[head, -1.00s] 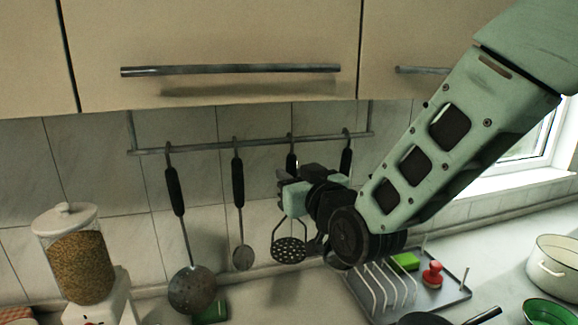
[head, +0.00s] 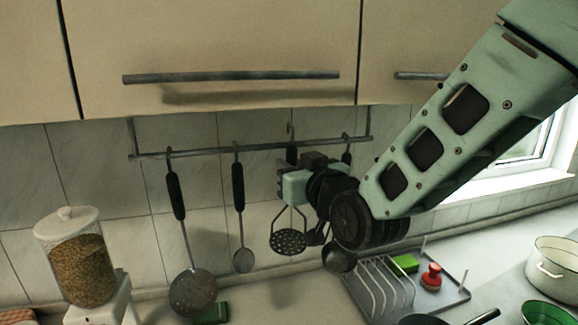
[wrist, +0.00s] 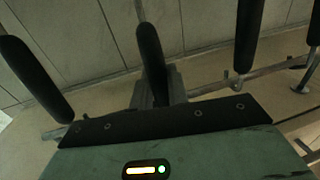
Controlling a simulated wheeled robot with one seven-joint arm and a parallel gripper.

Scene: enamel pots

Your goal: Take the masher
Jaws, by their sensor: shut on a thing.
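The masher (head: 287,242) has a dark handle, wire arms and an oval perforated plate. It hangs upright below my gripper (head: 288,178), which is shut on its handle in front of the tiled wall. Its hook shows above the gripper, a little higher than the rail (head: 215,149). In the wrist view the masher's dark handle (wrist: 150,50) runs to my gripper (wrist: 158,92) at the middle. Most of the gripped part of the handle is hidden by my gripper in the head view.
A skimmer (head: 193,291) and a smaller spoon-like tool (head: 242,260) hang to the left. A ladle (head: 340,260) hangs close on the right, partly behind my arm. Cupboards (head: 220,40) overhang the rail. A dish rack (head: 385,285) stands below right.

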